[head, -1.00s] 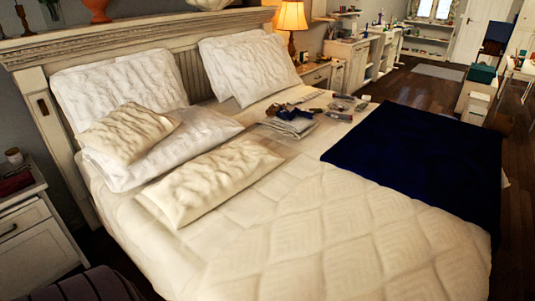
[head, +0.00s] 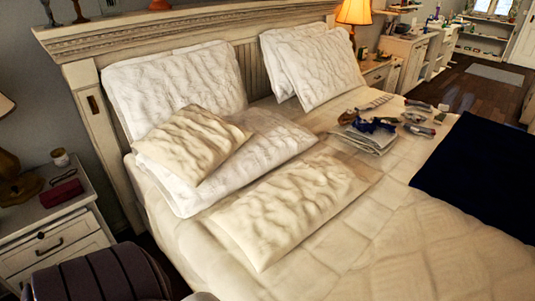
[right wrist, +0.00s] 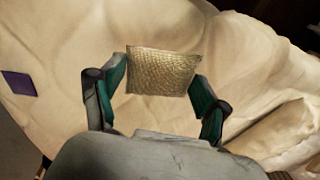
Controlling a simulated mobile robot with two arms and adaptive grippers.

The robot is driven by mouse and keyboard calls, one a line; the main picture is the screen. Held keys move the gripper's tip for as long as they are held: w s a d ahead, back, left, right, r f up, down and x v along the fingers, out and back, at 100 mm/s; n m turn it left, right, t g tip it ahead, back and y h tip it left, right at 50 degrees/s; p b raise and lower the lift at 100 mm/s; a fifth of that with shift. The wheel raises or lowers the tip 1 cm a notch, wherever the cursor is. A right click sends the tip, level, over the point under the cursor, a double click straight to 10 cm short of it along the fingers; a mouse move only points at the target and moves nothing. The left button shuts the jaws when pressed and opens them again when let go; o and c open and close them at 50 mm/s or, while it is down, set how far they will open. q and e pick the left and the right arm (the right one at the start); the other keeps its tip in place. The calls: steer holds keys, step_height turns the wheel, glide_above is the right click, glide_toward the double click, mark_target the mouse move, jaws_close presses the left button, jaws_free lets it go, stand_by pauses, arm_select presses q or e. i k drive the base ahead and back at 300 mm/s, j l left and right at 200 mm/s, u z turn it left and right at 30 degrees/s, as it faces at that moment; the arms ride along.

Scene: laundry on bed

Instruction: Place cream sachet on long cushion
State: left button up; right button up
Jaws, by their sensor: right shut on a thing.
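In the right wrist view my right gripper (right wrist: 160,76) is shut on the cream sachet (right wrist: 163,71), a small flat woven-looking rectangle between the two fingertips. Cream bedding shows behind it; the gap between them is hard to judge. In the head view the long cushion (head: 290,207), cream and wrinkled, lies flat on the bed in front of the other pillows. Neither gripper nor the sachet shows in the head view.
A smaller cream cushion (head: 192,145) leans on white pillows (head: 180,82). Folded cloths and small items (head: 372,130) lie right of the long cushion, beside a dark blue blanket (head: 480,175). A nightstand (head: 55,235) stands left. A purple patch (right wrist: 19,85) shows in the wrist view.

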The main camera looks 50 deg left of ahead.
mark_target(290, 203)
steer(key=j, duration=1.3)
steer(key=i+j+u, duration=0.1)
steer(key=j, duration=2.45)
steer(key=i, duration=0.05)
